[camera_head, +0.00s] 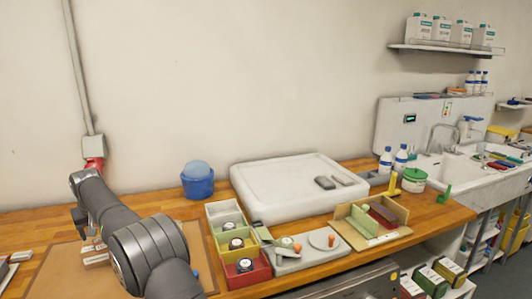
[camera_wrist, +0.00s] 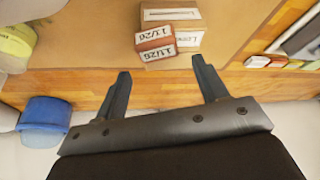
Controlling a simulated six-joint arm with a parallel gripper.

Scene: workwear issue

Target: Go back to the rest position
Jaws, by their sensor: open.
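My gripper (camera_wrist: 160,68) is open in the wrist view, with nothing between its two dark fingers. Small cardboard boxes lie just beyond the fingertips: a reddish-brown one (camera_wrist: 155,37) marked 11/26, beside and partly over a larger tan box (camera_wrist: 180,14). The fingers are apart from them in the picture; the exact gap I cannot tell.
On the wooden bench stand a blue tub (camera_head: 197,185), grey, yellow and red bins (camera_head: 246,271), a white tray (camera_head: 250,206), a grey plate with orange knobs (camera_head: 290,264) and a cardboard divider (camera_head: 375,236). A sink (camera_head: 455,165) is at the right. A red-based wall conduit (camera_head: 94,164) rises behind my arm.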

